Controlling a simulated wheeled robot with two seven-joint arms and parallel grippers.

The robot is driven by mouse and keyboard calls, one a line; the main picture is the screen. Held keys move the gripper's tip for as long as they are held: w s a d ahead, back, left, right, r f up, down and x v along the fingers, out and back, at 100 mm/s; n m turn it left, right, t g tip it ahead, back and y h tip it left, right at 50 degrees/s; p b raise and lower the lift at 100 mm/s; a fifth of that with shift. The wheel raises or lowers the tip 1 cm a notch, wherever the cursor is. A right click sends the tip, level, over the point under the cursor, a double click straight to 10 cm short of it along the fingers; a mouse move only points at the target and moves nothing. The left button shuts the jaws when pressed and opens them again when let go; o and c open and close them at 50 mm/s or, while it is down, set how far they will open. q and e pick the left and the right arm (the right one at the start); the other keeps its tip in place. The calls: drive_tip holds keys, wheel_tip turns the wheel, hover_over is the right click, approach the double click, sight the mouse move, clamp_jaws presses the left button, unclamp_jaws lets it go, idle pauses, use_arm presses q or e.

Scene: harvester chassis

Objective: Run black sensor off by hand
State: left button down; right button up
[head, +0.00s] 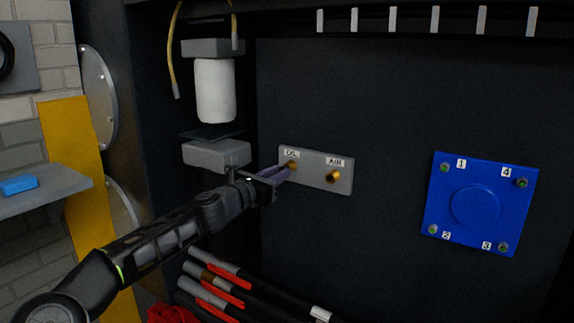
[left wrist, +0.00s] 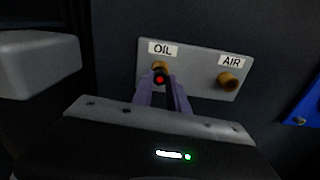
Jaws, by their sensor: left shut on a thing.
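My left gripper (head: 280,173) reaches in from the left to the OIL port of a grey plate (head: 315,180). Its purple fingers also show in the left wrist view (left wrist: 164,92), shut on the black sensor (left wrist: 170,88), a small dark piece with a red end. The sensor lies in front of the brass OIL fitting (left wrist: 158,66), lined up with it. I cannot tell how far it is threaded in. The brass AIR fitting (left wrist: 229,81) to the right is bare. In the head view the fingers hide the sensor. My right gripper is not in view.
A white filter cylinder (head: 215,91) stands above a grey block (head: 217,155) left of the plate. A blue cover (head: 478,203) with numbered bolts is at the right. Hoses with red sleeves (head: 215,295) run below my arm. A grey shelf (head: 45,190) with a blue item (head: 18,184) is far left.

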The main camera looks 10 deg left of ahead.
use_arm(q)
drive_tip(key=shift+s+a+f+n, duration=0.1)
drive_tip(key=shift+f+n, duration=0.05)
drive_tip(key=shift+n, duration=0.45)
drive_tip(key=shift+s+f+n, duration=0.1)
drive_tip(key=shift+n, duration=0.5)
drive_tip(key=shift+r, duration=0.1)
drive_tip(key=c, duration=1.9)
unclamp_jaws()
drive_tip(key=shift+r, duration=0.1)
clamp_jaws()
drive_tip(key=shift+s+b, duration=0.1)
drive_tip(key=shift+b, duration=0.2)
